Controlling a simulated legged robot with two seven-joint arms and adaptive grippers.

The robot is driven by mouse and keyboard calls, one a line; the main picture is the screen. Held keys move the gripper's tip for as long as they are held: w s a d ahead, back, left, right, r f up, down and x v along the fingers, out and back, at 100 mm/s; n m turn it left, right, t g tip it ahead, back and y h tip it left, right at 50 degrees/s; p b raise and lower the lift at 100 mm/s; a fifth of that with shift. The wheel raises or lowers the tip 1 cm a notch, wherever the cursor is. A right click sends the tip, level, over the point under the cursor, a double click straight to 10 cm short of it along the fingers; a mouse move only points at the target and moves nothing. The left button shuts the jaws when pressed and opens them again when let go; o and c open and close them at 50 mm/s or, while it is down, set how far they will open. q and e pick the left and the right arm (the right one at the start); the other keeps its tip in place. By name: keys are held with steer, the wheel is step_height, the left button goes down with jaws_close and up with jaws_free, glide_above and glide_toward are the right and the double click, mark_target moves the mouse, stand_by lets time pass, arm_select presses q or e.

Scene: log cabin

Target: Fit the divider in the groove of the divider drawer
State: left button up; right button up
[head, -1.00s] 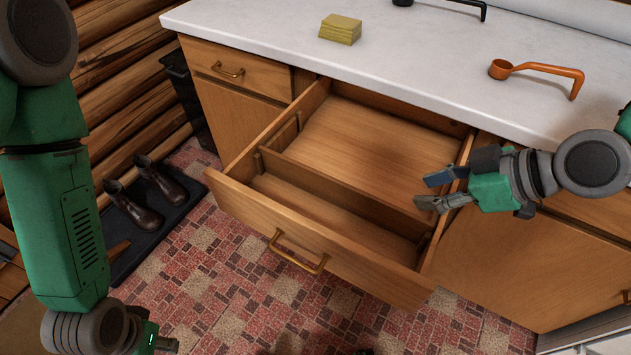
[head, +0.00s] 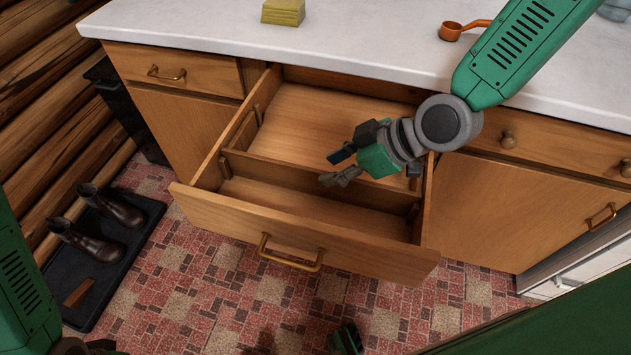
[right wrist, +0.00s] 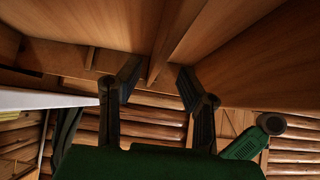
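The divider drawer (head: 330,238) is pulled out below the counter. The divider (head: 300,180), a long thin wooden board, stands on edge across the drawer. Its left end is by small upright strips on the left wall; whether either end is in a groove I cannot tell. My right gripper (head: 340,168) is open above the divider, right of its middle, and hides part of it. In the right wrist view the open fingers (right wrist: 158,82) are either side of the divider (right wrist: 172,42), with gaps. Only part of my left arm shows; its gripper is not in view.
The white counter (head: 350,45) is above and behind the drawer, with a yellow block (head: 283,12) and an orange scoop (head: 452,31). Boots stand on a black tray (head: 140,235) at left. Closed cabinets flank the drawer. Tiled floor in front is mostly clear.

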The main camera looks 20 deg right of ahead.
mark_target(320, 170)
steer(key=x, duration=0.4)
steer(key=shift+a+r+b, duration=0.1)
steer(key=shift+a+b, duration=0.25)
steer(key=shift+b, duration=0.05)
steer(key=shift+w+f, duration=0.2)
steer(key=shift+f, duration=0.1)
steer(key=shift+d+f, duration=0.1)
steer(key=shift+d, duration=0.45)
steer(key=shift+a, duration=0.3)
jaws_close()
steer(key=shift+a, duration=0.3)
steer(key=shift+w+d, duration=0.1)
steer(key=shift+d+r, duration=0.1)
steer(key=shift+r, duration=0.1)
